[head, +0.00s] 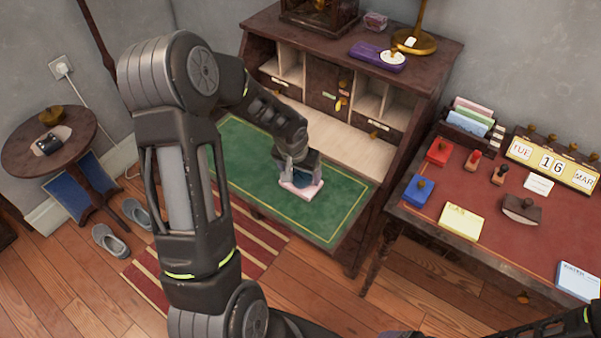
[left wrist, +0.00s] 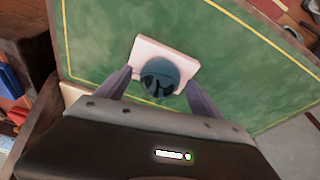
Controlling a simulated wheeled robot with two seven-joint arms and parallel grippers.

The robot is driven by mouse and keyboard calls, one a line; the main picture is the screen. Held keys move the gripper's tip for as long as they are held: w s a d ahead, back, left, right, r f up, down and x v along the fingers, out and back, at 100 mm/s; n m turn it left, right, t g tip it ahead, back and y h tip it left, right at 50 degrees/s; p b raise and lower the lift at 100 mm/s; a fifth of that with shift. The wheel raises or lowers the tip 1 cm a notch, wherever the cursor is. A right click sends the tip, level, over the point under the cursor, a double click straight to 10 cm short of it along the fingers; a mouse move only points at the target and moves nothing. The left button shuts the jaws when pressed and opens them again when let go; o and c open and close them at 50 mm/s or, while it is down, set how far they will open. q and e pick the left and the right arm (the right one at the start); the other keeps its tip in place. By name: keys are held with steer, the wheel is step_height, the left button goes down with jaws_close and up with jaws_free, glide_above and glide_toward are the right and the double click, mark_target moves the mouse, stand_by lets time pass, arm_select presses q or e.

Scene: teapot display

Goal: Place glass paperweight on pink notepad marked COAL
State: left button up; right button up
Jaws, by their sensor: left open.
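The pink notepad (head: 312,192) lies on the green writing surface of the desk in the head view. It also shows in the left wrist view (left wrist: 148,47). The glass paperweight (left wrist: 160,77) is a dark teal dome over the near part of the notepad; I cannot read any marking there. In the head view the paperweight (head: 303,187) is partly hidden by my left gripper (head: 301,180). My left gripper is open, with one finger on each side of the paperweight, and a gap shows in the wrist view. My right gripper is not clearly seen.
The green desk surface (head: 255,170) is clear around the notepad. Pigeonholes rise behind it. A red-topped side table (head: 475,190) at the right holds a yellow notepad (head: 461,222), stamps and a calendar. A round table (head: 85,135) stands at the left.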

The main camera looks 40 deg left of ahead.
arm_select(q)
steer(key=v, duration=1.1)
steer(key=shift+r, duration=0.25)
